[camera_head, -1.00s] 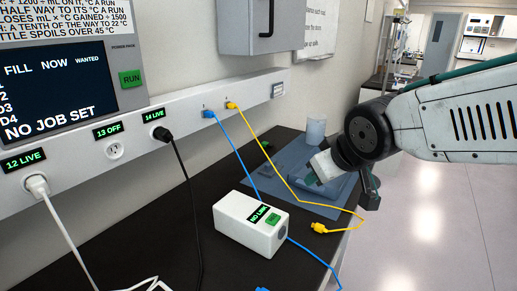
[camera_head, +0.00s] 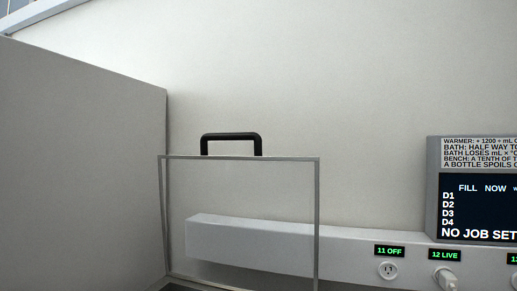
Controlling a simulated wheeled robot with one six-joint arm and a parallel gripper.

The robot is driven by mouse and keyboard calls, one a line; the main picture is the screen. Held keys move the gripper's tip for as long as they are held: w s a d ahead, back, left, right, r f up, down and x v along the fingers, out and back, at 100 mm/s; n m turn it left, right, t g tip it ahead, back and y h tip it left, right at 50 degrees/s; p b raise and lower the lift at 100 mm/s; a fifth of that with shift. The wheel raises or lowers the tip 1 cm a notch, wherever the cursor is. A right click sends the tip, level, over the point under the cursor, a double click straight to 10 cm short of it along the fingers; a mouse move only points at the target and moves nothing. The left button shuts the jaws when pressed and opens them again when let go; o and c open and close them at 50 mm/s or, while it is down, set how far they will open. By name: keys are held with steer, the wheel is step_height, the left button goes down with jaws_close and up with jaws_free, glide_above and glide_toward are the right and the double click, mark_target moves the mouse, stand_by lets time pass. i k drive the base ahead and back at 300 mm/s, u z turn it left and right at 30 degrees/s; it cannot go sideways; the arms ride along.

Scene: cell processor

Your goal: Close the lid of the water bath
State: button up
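A clear panel (camera_head: 240,188) with a thin grey frame stands upright in the head view, left of centre. It has a black handle (camera_head: 231,137) on its top edge, and looks like the water bath's lid, raised open. The bath's body is almost wholly below the picture; only a strip shows at the bottom edge, and I cannot make out its inside. My gripper and arm are not in this view, so I cannot see where they are relative to the lid.
A large grey box wall (camera_head: 85,150) rises close on the left of the panel. A white socket rail (camera_head: 345,250) runs along the wall behind it. A plug (camera_head: 446,280) sits in socket 12. A display (camera_head: 478,208) reading "NO JOB SET" is at the right.

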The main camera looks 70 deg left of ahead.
mark_target(254, 137)
steer(key=z, duration=0.1)
steer(key=i, duration=0.55)
steer(key=u, duration=2.95)
